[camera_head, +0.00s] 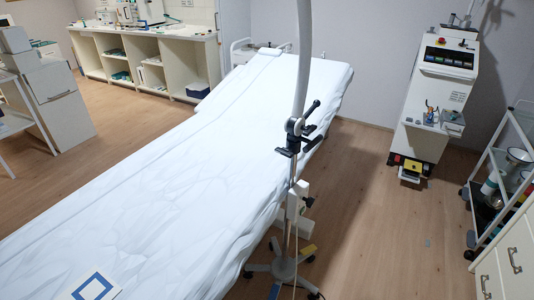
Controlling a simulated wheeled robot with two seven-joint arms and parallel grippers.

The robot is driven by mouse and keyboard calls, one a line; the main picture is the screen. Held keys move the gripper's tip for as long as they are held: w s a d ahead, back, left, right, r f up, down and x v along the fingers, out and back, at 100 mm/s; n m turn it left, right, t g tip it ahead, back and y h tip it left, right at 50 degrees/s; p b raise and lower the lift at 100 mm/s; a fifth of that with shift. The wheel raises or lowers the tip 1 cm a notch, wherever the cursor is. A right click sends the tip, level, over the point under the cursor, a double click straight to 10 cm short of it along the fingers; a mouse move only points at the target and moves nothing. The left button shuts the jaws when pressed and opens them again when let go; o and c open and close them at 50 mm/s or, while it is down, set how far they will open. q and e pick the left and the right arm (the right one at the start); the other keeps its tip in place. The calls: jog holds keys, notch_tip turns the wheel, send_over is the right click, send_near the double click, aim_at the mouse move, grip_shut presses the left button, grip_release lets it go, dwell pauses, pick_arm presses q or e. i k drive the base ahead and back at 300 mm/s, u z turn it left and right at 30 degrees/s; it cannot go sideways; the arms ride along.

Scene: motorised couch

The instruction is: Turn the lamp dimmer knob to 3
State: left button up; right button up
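A white lamp stand (288,240) rises beside the right edge of the couch, with its pale curved arm (304,60) running out of the top of the picture. A black clamp with a lever (297,130) sits on the pole. Below it, a white box (298,193) is fixed to the pole, with a small black knob-like part (309,202) on its right side. I cannot tell whether this part is the dimmer knob, and no number or scale is readable. The lamp head is out of view. Neither of my grippers shows.
The sheet-covered couch (190,180) fills the left and middle. The stand's wheeled base (284,268) is on the floor. A white machine (441,95) stands at the back right, a trolley (505,165) at the right edge. The wooden floor (375,235) between is mostly clear.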

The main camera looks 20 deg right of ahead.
aim_at(309, 202)
jog(key=z, duration=2.65)
jog(key=i, duration=2.2)
jog(key=u, duration=2.25)
